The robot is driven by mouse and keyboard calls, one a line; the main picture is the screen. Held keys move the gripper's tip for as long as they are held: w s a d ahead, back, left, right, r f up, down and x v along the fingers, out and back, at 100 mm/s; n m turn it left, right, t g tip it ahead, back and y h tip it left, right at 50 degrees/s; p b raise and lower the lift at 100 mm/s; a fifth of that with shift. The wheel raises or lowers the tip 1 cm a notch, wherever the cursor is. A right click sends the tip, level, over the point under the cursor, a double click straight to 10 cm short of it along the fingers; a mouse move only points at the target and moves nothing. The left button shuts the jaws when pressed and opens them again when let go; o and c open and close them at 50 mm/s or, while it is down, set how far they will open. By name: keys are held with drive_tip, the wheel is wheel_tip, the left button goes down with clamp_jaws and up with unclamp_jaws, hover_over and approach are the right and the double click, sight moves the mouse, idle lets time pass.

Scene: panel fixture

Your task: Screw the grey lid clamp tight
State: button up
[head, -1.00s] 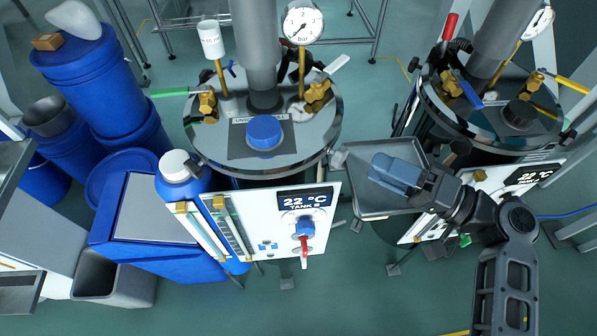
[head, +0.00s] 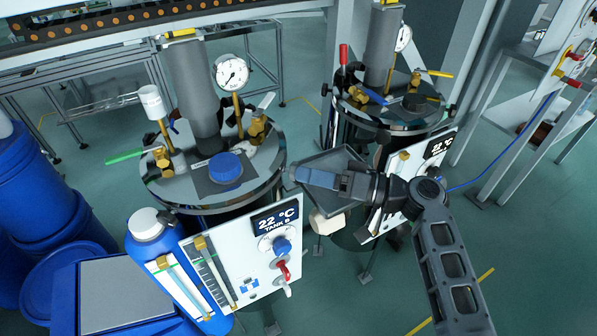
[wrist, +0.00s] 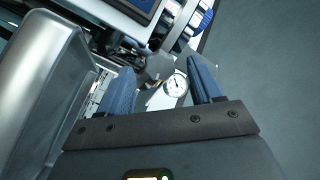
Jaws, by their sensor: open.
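Tank B, at left of centre in the head view, has a round metal lid (head: 160,192) with a blue cap (head: 226,167). I cannot clearly pick out the grey lid clamp; the lid's right rim is close to my fingertips in the picture and partly crowded by them. My gripper (head: 300,177) is open, with blue fingers pointing left, apart from the panel.
A grey tray (head: 345,158) is behind my gripper. The tank B panel (head: 255,262) with knobs stands below left. A second tank (head: 405,118) is behind right. A pressure gauge (head: 232,73) rises from the lid. Blue drums (head: 40,205) stand left. Floor at lower right is clear.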

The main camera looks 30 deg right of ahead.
drive_tip(key=shift+x, duration=1.25)
drive_tip(key=shift+c, duration=0.5)
drive_tip(key=c, duration=1)
drive_tip(key=shift+o, duration=0.2)
drive_tip(key=shift+m+p, duration=0.6)
drive_tip(key=shift+m, duration=1)
drive_tip(key=o, duration=1.1)
drive_tip(key=shift+c, duration=0.2)
drive_tip(key=shift+d, duration=0.1)
drive_tip(key=shift+b+v, duration=0.6)
drive_tip(key=shift+v, duration=3.25)
